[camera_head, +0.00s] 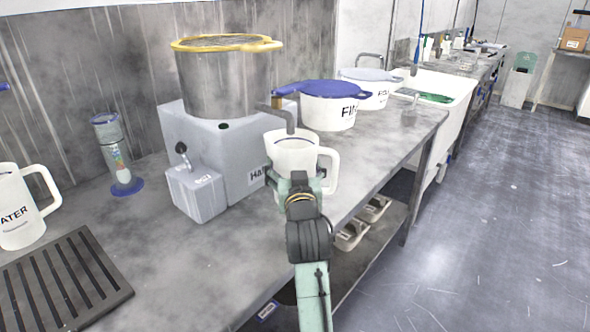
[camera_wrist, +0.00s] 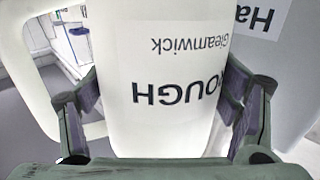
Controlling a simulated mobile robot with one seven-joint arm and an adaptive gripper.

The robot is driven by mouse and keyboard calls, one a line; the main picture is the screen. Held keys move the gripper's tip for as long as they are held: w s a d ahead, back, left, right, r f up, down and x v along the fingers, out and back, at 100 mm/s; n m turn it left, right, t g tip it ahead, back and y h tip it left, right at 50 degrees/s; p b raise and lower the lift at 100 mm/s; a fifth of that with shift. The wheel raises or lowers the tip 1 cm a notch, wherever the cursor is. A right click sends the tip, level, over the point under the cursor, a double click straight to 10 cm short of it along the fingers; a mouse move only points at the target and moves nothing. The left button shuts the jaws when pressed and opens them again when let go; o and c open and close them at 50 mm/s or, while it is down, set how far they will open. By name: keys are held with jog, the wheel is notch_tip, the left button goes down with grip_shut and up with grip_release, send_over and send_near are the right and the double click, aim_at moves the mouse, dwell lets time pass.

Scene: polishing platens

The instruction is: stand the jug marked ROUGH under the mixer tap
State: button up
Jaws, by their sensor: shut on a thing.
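The white jug marked ROUGH (camera_head: 293,155) is upright at the front right of the grey mixer housing (camera_head: 236,155). Its lettering shows upside down on the jug in the wrist view (camera_wrist: 165,65), with its handle at left. My gripper (camera_head: 300,184) is shut on the jug's body, with a finger on each side in the wrist view (camera_wrist: 162,100). The mixer tap (camera_head: 283,115) bends down over the jug's mouth in the head view. My gripper hides the jug's base, so I cannot tell whether it touches the bench.
A metal pot with a yellow rim (camera_head: 222,85) sits on the housing. Lidded white tubs (camera_head: 328,112) stand behind the jug. A WATER jug (camera_head: 18,210), a slotted black rack (camera_head: 62,282) and a clear cylinder (camera_head: 113,150) are at left. The bench edge is near my gripper.

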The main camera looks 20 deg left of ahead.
jog(key=shift+s+r, duration=0.1)
jog(key=shift+r, duration=0.05)
jog(key=o, duration=1.2)
jog(key=shift+f, duration=0.2)
